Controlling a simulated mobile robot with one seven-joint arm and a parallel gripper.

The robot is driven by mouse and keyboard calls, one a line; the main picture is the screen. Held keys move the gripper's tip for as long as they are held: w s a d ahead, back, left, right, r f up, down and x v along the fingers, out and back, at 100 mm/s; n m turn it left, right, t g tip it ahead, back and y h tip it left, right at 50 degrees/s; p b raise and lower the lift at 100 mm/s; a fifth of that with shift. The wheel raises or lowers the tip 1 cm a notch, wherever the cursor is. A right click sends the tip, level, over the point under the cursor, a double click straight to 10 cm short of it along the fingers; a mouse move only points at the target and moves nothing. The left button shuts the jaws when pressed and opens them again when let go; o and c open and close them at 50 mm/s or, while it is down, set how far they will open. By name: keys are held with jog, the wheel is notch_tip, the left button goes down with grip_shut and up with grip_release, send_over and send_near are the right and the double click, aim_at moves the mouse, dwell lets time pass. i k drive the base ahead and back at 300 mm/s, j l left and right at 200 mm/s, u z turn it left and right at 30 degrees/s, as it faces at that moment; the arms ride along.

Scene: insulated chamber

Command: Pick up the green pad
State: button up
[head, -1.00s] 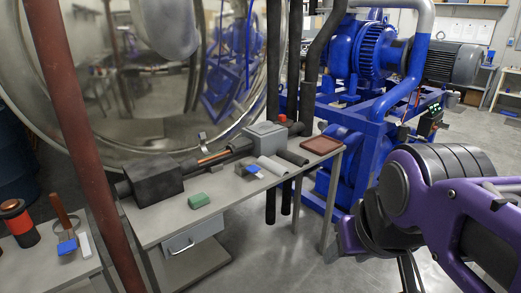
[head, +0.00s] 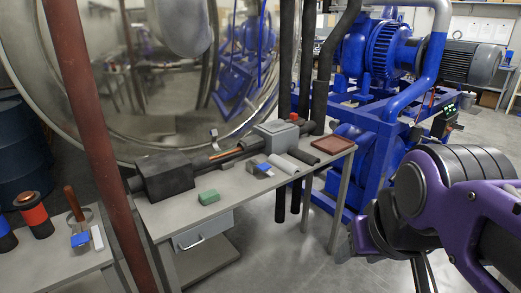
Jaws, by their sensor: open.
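The green pad (head: 208,197) is a small block lying flat on the grey workbench (head: 222,208), near its front edge and just right of a dark grey box. Nothing touches it from above. My gripper (head: 384,268) is at the lower right, at the end of my purple and black arm and mostly hidden by it. Its jaws are open and empty, over the floor, well to the right of the pad and clear of the bench.
On the bench stand a dark box (head: 163,176), a grey box with a red knob (head: 274,137), rolls and a red-brown tray (head: 333,145). A rusty post (head: 88,150) rises in front at left. Blue pump machinery (head: 378,120) stands behind. Floor is clear between bench and arm.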

aim_at(207, 197)
jog(key=u, duration=0.2)
jog(key=i+u, duration=0.3)
jog(key=u, duration=0.15)
jog(key=i+l+u, duration=0.25)
jog(key=u, duration=0.25)
jog(key=i+l+u, duration=0.25)
jog(key=i+l, duration=0.35)
jog(key=l, duration=0.15)
